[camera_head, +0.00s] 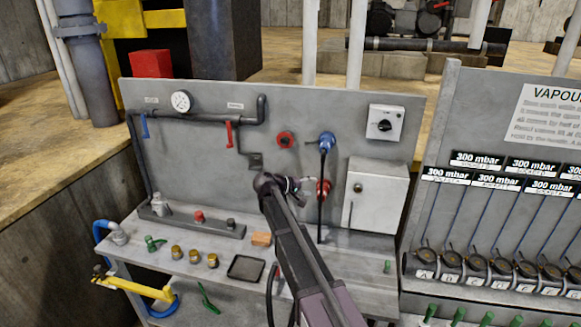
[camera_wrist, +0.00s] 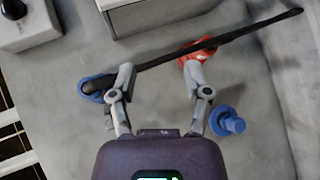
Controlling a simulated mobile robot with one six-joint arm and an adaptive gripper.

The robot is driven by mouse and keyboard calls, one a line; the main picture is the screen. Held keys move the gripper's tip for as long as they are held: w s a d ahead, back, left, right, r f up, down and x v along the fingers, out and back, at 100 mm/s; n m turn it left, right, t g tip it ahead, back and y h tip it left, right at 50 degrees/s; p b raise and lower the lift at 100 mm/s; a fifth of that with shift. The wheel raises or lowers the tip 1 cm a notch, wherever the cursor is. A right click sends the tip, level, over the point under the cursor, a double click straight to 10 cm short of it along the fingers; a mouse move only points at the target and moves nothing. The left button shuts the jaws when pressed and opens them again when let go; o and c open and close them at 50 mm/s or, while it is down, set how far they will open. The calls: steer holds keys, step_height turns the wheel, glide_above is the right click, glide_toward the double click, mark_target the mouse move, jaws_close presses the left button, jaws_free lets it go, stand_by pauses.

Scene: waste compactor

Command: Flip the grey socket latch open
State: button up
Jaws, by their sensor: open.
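My gripper (camera_head: 297,185) is in front of the grey panel in the head view. In the wrist view my gripper (camera_wrist: 162,74) is open, with bare grey panel between its fingers. A blue plug (camera_head: 326,142) with a black cable is on the panel; its blue ring (camera_wrist: 88,88) is beside the left finger in the wrist view. A red socket (camera_head: 323,187) is just right of my gripper; it also shows in the wrist view (camera_wrist: 190,50), by the right finger. A blue fitting (camera_wrist: 231,122) is right of that finger. I cannot make out a grey latch clearly.
A black cable (camera_wrist: 240,32) crosses beyond the fingertips. A white box (camera_head: 377,195) and a rotary switch box (camera_head: 385,123) are at the right. Another red socket (camera_head: 285,140) is above my gripper. Several small parts and a black tray (camera_head: 245,268) lie on the bench.

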steer(key=s+d+f+m+g+y+b, duration=0.1)
steer(key=s+d+f+g+y, duration=0.15)
steer(key=s+f, duration=0.5)
steer(key=s+d+f+m+g+y+b, duration=0.2)
steer(key=s+d+f+y, duration=0.15)
steer(key=s, duration=0.65)
steer(key=s+a+f+y, duration=0.1)
steer(key=s+f+y, duration=0.1)
steer(key=s, duration=0.3)
steer(key=s+f+m+g+y+b, duration=0.1)
steer(key=s+f+y, duration=0.1)
steer(key=s, duration=0.3)
steer(key=s+a+f+y+b, duration=0.1)
steer(key=s+f+y, duration=0.1)
steer(key=s, duration=0.3)
steer(key=shift+s+a+f+g, duration=0.3)
steer(key=shift+g, duration=0.05)
steer(key=shift+s, duration=0.15)
